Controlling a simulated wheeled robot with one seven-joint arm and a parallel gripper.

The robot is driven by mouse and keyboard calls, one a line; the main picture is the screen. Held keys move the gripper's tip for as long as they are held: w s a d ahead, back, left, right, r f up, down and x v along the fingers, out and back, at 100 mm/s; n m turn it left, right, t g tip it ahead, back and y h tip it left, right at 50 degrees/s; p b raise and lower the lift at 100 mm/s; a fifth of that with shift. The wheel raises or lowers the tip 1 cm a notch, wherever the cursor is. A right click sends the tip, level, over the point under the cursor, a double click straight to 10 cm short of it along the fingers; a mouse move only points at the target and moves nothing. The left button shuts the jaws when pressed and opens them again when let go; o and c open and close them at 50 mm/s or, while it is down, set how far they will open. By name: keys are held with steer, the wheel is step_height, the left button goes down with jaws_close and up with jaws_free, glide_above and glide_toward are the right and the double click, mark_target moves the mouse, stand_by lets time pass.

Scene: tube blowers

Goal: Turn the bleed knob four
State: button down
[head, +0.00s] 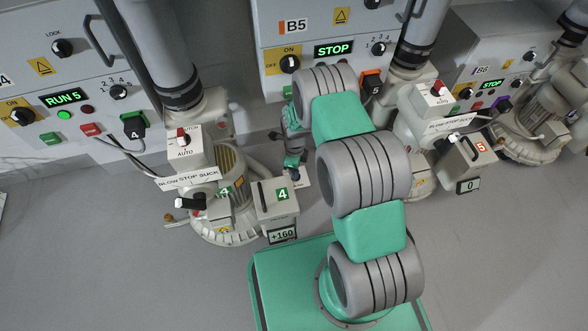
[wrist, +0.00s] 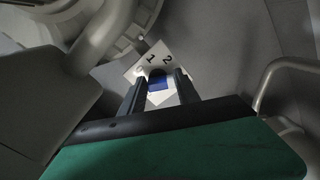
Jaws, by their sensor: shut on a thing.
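A blue knob (wrist: 158,85) sits on a white dial plate (wrist: 142,70) in the wrist view; the numerals 1 and 2 show on the plate and the rest is covered. My gripper (wrist: 159,78) has one finger on each side of the knob and is shut on it. In the head view my gripper (head: 294,174) points down beside the blower marked 4 (head: 232,222), just behind its grey box with the green 4 label (head: 278,202). The knob itself is mostly hidden there by my gripper. The display (head: 282,235) on that box reads +160.
A blower marked 5 (head: 420,170) stands right of my arm. In the wrist view a pale curved pipe (wrist: 103,35) is close at left. Grey floor (head: 120,270) lies clear in front.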

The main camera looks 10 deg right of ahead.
stand_by(0.4)
steer(key=c, duration=0.9)
jaws_free()
steer(key=shift+r, duration=0.1)
step_height(320, 180, up, 8)
steer(key=p, duration=0.3)
